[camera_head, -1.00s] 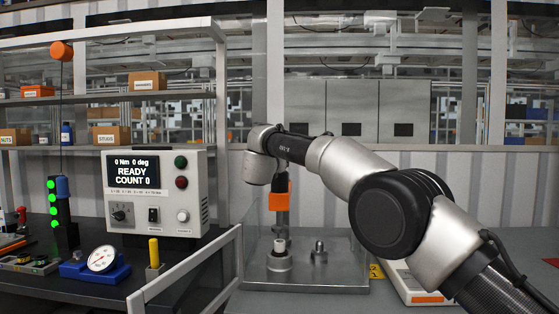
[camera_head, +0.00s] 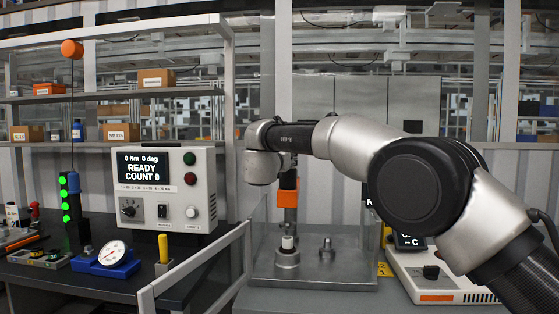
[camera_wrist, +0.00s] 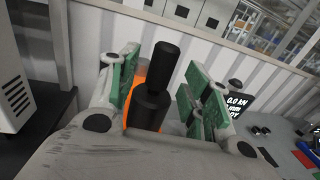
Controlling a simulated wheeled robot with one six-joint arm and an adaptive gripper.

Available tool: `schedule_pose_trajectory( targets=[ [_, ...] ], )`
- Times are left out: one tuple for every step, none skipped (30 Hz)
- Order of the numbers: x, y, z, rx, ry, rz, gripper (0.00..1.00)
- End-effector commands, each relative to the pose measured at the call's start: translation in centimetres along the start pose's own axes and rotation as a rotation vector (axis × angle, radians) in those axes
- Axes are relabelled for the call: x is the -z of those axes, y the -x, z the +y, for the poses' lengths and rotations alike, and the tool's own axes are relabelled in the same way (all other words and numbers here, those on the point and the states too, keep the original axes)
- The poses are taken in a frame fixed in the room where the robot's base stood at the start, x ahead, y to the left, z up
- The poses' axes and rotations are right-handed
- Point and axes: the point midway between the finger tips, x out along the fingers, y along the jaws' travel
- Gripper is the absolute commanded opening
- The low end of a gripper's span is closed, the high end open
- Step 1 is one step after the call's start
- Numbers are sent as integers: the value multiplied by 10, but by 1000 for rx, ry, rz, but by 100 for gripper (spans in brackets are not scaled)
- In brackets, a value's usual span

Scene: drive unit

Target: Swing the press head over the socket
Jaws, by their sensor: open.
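An orange block (camera_head: 288,197) on a dark upright post, apparently the press head, stands behind a clear guard in the head view. Below it, a pale cylindrical piece (camera_head: 288,242) sits on a round metal base (camera_head: 287,259), apparently the socket. In the wrist view, a stepped black cylinder (camera_wrist: 157,82) stands between the green pads of my open gripper (camera_wrist: 168,84). Orange (camera_wrist: 140,90) shows behind it. I cannot tell whether the pads touch the cylinder.
A control box (camera_head: 165,190) reading READY, COUNT 0 stands left on the dark bench. A grey rail (camera_head: 200,268) runs in front. A small metal stud (camera_head: 327,247) stands beside the base. A white display unit (camera_head: 437,275) is right.

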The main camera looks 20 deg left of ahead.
Motion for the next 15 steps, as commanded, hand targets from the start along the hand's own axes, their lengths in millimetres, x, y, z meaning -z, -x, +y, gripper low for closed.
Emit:
schedule_pose_trajectory(
  targets=[
    [-1,14,1,-3,3,0,49],
    [-2,21,1,-4,2,-1,49],
    [-1,30,1,-4,2,0,49],
    [-1,36,1,-2,3,-1,49],
    [-1,42,1,-3,2,0,49],
    [-1,49,1,-4,1,-1,49],
    [-1,54,1,-3,2,0,49],
    [0,58,1,-2,1,-1,49],
    [0,63,1,-2,1,-1,49],
    [0,66,1,-2,1,-1,49],
    [0,69,1,-2,1,-1,49],
    [0,72,1,-2,2,-1,49],
    [0,73,0,-1,1,-1,49],
    [0,74,0,-1,1,-1,49],
    [0,75,0,0,0,-1,49]
  ],
)
